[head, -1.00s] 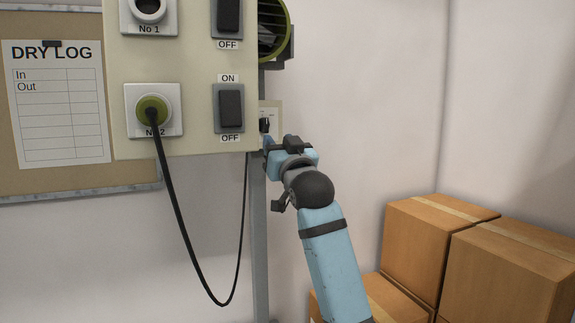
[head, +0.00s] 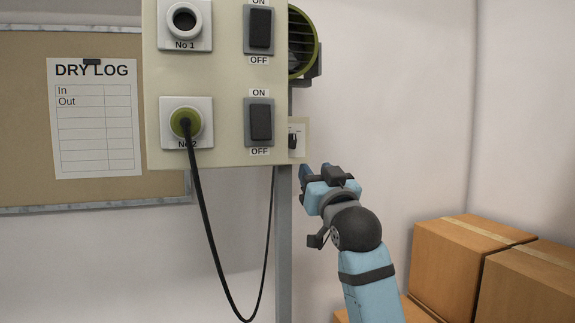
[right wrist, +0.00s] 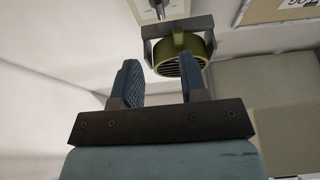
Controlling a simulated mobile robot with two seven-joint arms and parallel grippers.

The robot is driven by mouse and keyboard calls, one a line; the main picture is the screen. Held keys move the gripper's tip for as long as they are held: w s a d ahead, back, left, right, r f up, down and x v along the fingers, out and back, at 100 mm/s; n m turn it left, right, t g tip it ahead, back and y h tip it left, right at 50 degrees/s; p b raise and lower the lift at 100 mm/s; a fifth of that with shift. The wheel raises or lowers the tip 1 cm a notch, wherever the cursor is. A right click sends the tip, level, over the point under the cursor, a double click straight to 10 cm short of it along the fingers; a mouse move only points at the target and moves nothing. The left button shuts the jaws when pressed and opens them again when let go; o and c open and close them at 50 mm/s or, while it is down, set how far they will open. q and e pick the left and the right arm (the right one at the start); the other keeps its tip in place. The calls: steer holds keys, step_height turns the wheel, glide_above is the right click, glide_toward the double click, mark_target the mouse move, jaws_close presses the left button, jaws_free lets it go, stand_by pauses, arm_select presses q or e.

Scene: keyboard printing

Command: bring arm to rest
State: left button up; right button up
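My right gripper (head: 306,172) is below and just right of the cream socket panel (head: 225,80) in the head view. In the right wrist view its two blue fingers (right wrist: 165,85) stand apart with nothing between them. The gripper is clear of the small white switch plate (head: 300,138) on the panel's right side, which also shows in the right wrist view (right wrist: 152,8). My left gripper is not in view.
A green round fan (head: 302,42) sits behind the panel's right edge; it also shows in the right wrist view (right wrist: 180,60). A black cord (head: 207,220) hangs from the green plug (head: 186,122) in socket No 2. Cardboard boxes (head: 455,262) stand at lower right. A grey post (head: 284,240) supports the panel.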

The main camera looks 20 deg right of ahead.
steer(key=shift+f, duration=0.1)
steer(key=s+a+f+n+g+y+p, duration=0.1)
steer(key=s+f+g, duration=0.15)
steer(key=f, duration=1.45)
steer(key=s+a+f+n+g+p, duration=0.1)
steer(key=s+f+g, duration=0.15)
steer(key=f, duration=1.45)
steer(key=s+a+f+g+y+p, duration=0.1)
steer(key=s+f+g, duration=0.5)
steer(key=s+f, duration=2.1)
steer(key=shift+s+a+f+n+p, duration=0.15)
steer(key=shift+s+a+n+p, duration=0.15)
steer(key=shift+p, duration=0.1)
